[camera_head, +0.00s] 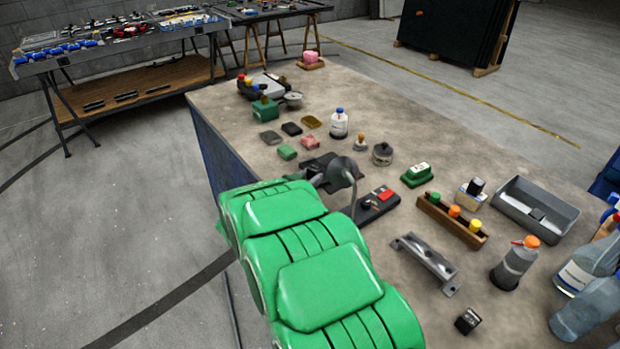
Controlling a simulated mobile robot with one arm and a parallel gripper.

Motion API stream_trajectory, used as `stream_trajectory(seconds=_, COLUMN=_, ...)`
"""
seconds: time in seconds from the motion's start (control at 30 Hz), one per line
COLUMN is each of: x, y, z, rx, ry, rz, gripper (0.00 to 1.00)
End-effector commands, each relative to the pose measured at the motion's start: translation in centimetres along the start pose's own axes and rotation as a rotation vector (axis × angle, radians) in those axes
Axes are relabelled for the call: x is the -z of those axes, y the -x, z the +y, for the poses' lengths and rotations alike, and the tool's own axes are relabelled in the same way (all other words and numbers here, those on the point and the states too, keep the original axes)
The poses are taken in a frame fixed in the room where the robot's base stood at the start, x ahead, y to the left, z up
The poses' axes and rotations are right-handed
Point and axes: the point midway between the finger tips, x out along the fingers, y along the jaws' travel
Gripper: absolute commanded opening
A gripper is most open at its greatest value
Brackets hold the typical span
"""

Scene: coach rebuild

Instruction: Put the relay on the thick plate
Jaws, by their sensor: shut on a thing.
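My green arm reaches from the bottom middle over the bench's left edge. My gripper (322,178) is at its far end, small, dark and partly hidden by the arm's green cover. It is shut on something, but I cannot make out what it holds. Several small flat pieces lie just beyond it: a grey one (270,137), a black one (291,128), an olive one (312,121), a green one (287,152) and a reddish one (310,142). I cannot tell which piece is the thick plate. A small black block (467,320) lies at the front right; I cannot tell if it is a relay.
A grey round disc (341,172) on a curved stem stands by the gripper. A wooden rack (452,222), metal bracket (426,262), grey tray (536,209) and bottles (513,265) crowd the right.

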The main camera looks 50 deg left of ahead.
Motion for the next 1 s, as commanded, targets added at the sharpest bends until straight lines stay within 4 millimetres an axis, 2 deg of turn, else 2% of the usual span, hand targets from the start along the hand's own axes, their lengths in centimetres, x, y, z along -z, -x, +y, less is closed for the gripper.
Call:
stream_trajectory(seconds=0.2, x=-0.3, y=-0.1, z=0.0, rx=-0.001, ry=0.001, rz=0.0, gripper=0.03)
stream_trajectory(seconds=0.23, x=-0.3, y=-0.1, z=0.0, rx=-0.001, ry=0.0, rz=0.0, gripper=0.36)
stream_trajectory(seconds=0.4, x=-0.2, y=-0.1, z=0.0, rx=-0.001, ry=0.001, rz=0.0, gripper=0.59)
stream_trajectory(seconds=0.77, x=0.0, y=0.0, z=0.0, rx=0.0, ry=0.001, rz=0.0, gripper=0.59)
stream_trajectory(seconds=1.0, x=0.0, y=2.2, z=0.0, rx=0.001, ry=0.002, rz=0.001, gripper=0.59)
